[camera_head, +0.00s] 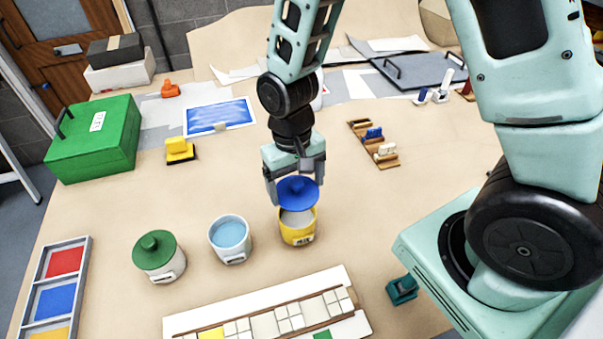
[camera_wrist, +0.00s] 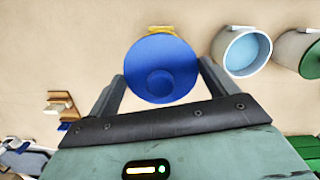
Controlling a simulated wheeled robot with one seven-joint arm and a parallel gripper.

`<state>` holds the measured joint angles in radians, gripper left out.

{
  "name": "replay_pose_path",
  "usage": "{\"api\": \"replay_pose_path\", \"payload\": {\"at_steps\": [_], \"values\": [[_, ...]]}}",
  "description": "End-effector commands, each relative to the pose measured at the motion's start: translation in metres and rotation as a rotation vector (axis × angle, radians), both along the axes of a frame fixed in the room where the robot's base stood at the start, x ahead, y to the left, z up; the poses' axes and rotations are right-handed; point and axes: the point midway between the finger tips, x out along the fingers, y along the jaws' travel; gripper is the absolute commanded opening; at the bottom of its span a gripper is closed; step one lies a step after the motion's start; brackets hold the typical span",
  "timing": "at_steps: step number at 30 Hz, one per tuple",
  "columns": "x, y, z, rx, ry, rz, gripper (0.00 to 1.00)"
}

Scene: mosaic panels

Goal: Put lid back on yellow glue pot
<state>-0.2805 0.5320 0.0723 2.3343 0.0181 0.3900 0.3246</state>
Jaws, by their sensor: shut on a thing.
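The yellow glue pot (camera_head: 298,232) stands upright on the table with pale contents showing and its label facing the front. A blue lid (camera_head: 299,191) is held by my gripper (camera_head: 296,178) just above the pot's back part. In the head view the lid looks slightly tilted and covers the pot's rear rim. In the wrist view the blue lid (camera_wrist: 161,70) sits between my two fingers, knob toward the camera. It hides nearly all of the pot there; only a yellow edge (camera_wrist: 160,30) shows. Whether lid and rim touch cannot be told.
A white pot with blue contents (camera_head: 230,238) stands open left of the yellow pot. A pot with a green lid (camera_head: 158,255) is farther left. A mosaic panel (camera_head: 265,312) lies in front. A green box (camera_head: 95,138) and small wooden racks (camera_head: 374,142) stand farther back.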

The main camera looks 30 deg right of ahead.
Motion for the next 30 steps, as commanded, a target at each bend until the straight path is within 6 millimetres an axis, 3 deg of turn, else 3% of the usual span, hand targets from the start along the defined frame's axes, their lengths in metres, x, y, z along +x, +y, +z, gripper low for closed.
{"api": "replay_pose_path", "payload": {"at_steps": [21,30], "values": [[0.000,0.000,-0.059,0.000,0.000,-0.004,0.63],[0.000,0.000,-0.063,0.001,0.000,-0.004,0.63]]}}
